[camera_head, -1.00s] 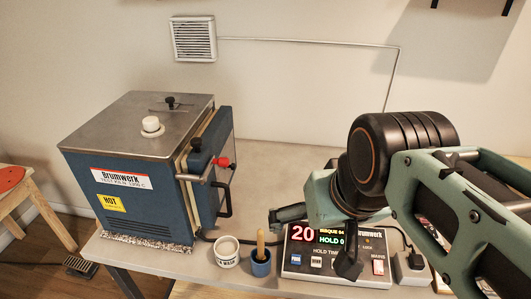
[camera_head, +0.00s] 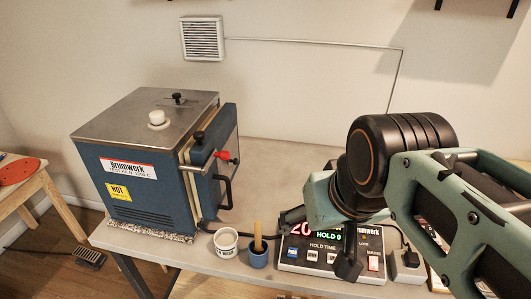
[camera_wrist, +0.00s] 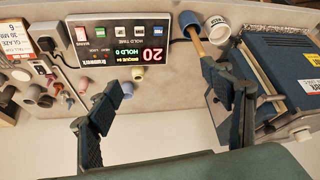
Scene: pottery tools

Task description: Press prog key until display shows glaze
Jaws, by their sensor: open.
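The controller box (camera_head: 364,240) stands on the bench right of the kiln. In the wrist view it is upside down, and its display (camera_wrist: 139,56) shows a red 20, BISQUE 04 and HOLD 0. In the head view my gripper partly covers the display. The key labels are too small to read surely. My gripper (camera_head: 320,242) is open and empty above the controller, its fingers spread apart.
The blue kiln (camera_head: 140,175) stands left, its door handle facing the controller. A white tub (camera_head: 226,243) and a blue cup (camera_head: 258,257) with a wooden-handled tool stand just left of the controller. A plug block (camera_head: 406,263) is at right. A card reading GLAZE (camera_wrist: 14,42) shows in the wrist view.

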